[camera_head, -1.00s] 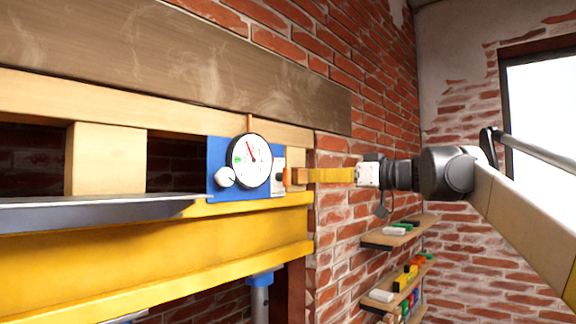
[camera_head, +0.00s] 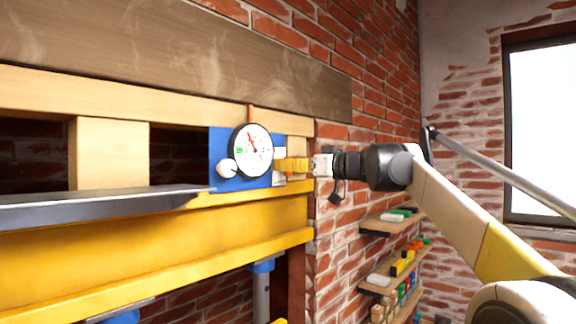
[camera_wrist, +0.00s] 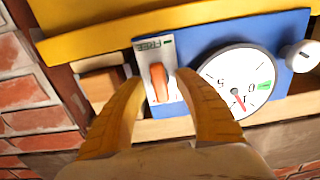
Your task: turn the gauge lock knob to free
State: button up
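The gauge lock knob (camera_wrist: 159,82) is a slim orange handle on a white plate (camera_wrist: 183,119) in the wrist view. It points nearly up and down there. The plate carries an upside-down FREE label (camera_wrist: 154,46) with a green mark beside it. My gripper (camera_wrist: 160,78) has its two yellow fingers apart, one on each side of the knob, with a small gap showing on both sides. In the head view my gripper (camera_head: 281,166) reaches the right edge of the blue panel (camera_head: 222,148), and the knob is hidden there.
The round white gauge (camera_head: 252,151) with a red needle sits just left of my gripper in the head view. A small white round knob (camera_head: 227,168) is at its lower left. A yellow beam (camera_head: 150,250) runs below. Shelves (camera_head: 383,226) with small items hang on the brick wall.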

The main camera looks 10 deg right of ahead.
grip_shut()
jog(key=shift+s+d, duration=0.1)
jog(key=shift+s, duration=0.1)
jog(key=shift+r+m, duration=0.1)
jog(key=shift+m, duration=0.2)
jog(key=m+p, duration=0.1)
jog(key=m, duration=0.2)
jog(key=shift+w+r+p, duration=0.1)
jog(key=shift+w+p, duration=0.05)
jog(key=shift+p, duration=0.15)
jog(key=m+p, duration=0.1)
jog(key=m, duration=0.4)
jog(key=shift+d, duration=0.1)
jog(key=m, duration=0.4)
jog(key=shift+w+m+p, duration=0.1)
jog(key=shift+m+p, duration=0.2)
jog(key=shift+p, duration=0.1)
jog(key=m, duration=0.4)
jog(key=shift+d+f+m, duration=0.1)
jog(key=shift+f+m, duration=0.2)
